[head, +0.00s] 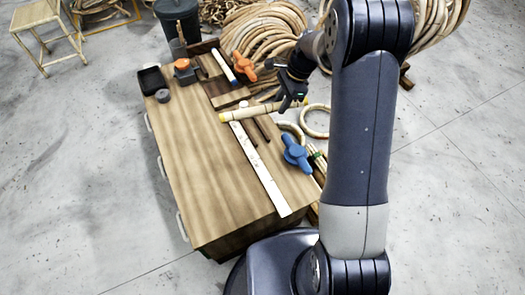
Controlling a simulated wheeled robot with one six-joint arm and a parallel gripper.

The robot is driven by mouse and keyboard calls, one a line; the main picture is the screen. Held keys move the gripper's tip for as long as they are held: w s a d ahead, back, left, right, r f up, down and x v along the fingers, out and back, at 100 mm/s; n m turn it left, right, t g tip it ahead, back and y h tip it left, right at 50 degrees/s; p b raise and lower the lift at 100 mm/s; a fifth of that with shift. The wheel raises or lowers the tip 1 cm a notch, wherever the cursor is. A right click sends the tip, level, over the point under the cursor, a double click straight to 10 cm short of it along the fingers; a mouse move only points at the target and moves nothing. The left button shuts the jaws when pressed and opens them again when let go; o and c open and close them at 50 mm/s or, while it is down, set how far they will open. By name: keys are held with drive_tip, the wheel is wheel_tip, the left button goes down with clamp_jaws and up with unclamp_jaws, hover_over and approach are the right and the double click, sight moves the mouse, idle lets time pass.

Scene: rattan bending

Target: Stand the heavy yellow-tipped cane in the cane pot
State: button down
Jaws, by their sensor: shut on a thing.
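A thick pale cane (250,113) with a yellow tip at its left end lies nearly level across the picture, over the far right part of the workbench (190,150). My gripper (287,104) is shut on it near its right end, and my wrist hides part of the grip. I cannot tell whether the cane touches the bench or hangs just above it. I cannot tell for sure which thing is the cane pot. A dark bucket (180,18) stands on the floor beyond the bench, and a small black open box (152,80) sits at the bench's far left corner.
A long white ruler (260,170), a blue clamp (296,153) and an orange clamp (244,66) lie on the bench. Cane rings (315,121) lie at its right edge. Large rattan coils (262,32) fill the floor behind. The bench's left half is mostly clear.

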drive_tip(key=shift+w+a+f+m+b, duration=0.2)
drive_tip(key=shift+w+f+m+b, duration=0.1)
drive_tip(key=shift+f+m+b, duration=0.3)
drive_tip(key=shift+w+a+f+m+b, duration=0.15)
drive_tip(key=shift+w+f+m+b, duration=0.15)
drive_tip(key=shift+f+m+b, duration=0.25)
wheel_tip(320, 180, down, 10)
drive_tip(key=b, duration=0.2)
drive_tip(key=shift+r+b, duration=0.15)
drive_tip(key=shift+b, duration=0.25)
drive_tip(key=shift+f, duration=0.55)
drive_tip(key=shift+f, duration=0.1)
drive_tip(key=c, duration=1.1)
unclamp_jaws()
drive_tip(key=p+v, duration=0.1)
drive_tip(key=v, duration=0.3)
drive_tip(key=p+v, duration=0.1)
drive_tip(key=v, duration=0.3)
drive_tip(key=p+v, duration=0.1)
drive_tip(key=v, duration=0.4)
drive_tip(key=shift+s+a+r+p, duration=0.2)
drive_tip(key=shift+p, duration=0.2)
